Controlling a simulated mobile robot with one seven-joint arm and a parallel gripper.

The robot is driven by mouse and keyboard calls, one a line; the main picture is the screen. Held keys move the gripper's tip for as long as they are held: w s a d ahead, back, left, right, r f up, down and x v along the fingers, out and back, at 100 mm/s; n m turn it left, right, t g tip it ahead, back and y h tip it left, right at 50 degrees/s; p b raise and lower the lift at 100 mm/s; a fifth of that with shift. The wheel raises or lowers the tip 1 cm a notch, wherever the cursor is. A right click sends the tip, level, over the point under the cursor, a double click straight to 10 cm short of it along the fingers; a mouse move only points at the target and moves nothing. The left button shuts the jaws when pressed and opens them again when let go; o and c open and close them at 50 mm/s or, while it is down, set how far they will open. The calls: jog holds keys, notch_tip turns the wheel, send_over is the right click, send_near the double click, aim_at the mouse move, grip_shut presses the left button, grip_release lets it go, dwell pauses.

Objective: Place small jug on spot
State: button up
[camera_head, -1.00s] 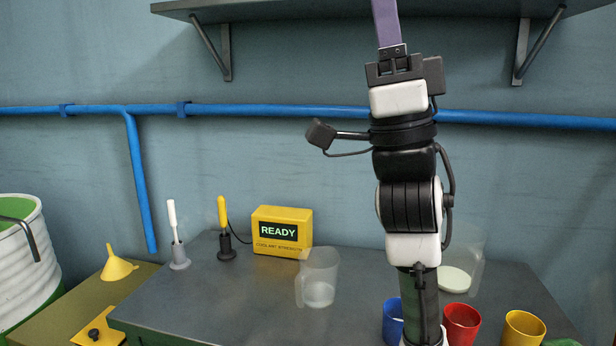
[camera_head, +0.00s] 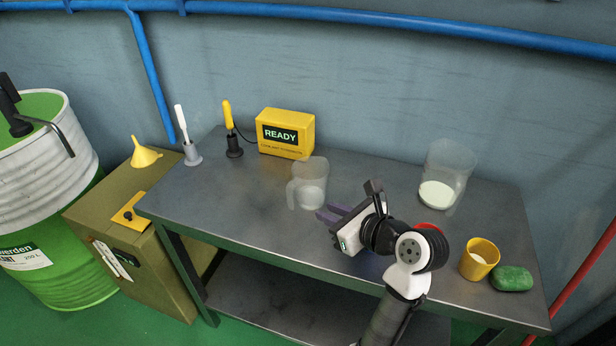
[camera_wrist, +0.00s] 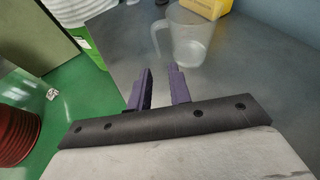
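The small clear jug (camera_head: 311,186) stands upright on the grey cart top (camera_head: 245,205), left of my gripper, with its handle on its left side. In the wrist view the jug (camera_wrist: 190,42) stands beyond the fingertips, with its handle to the left. My gripper (camera_head: 328,214) is low over the cart top, its purple fingers pointing towards the jug and apart from it. In the wrist view the fingers of my gripper (camera_wrist: 160,72) are spread with nothing between them. I cannot make out a marked spot on the cart top.
A larger clear jug (camera_head: 447,175) with pale contents stands back right. The yellow READY box (camera_head: 286,134) and two probes in holders are behind left. A red cup (camera_head: 431,230), yellow cup (camera_head: 479,259) and green sponge (camera_head: 511,279) are right of my arm. The left cart top is clear.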

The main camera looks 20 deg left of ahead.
send_near(291, 207)
jog(key=w+a, duration=0.3)
jog(key=shift+a, duration=0.35)
jog(key=shift+a+r+p+x, duration=0.1)
jog(key=shift+r+p+x, duration=0.1)
jog(key=shift+x, duration=0.65)
jog(key=shift+a+r+p+x, duration=0.1)
jog(key=shift+p+x, duration=0.05)
jog(key=shift+x, duration=0.75)
jog(key=shift+a+r+p+x, duration=0.1)
jog(key=shift+p+x, duration=0.1)
jog(key=shift+x, duration=0.65)
jog(key=shift+d, duration=0.1)
grip_shut()
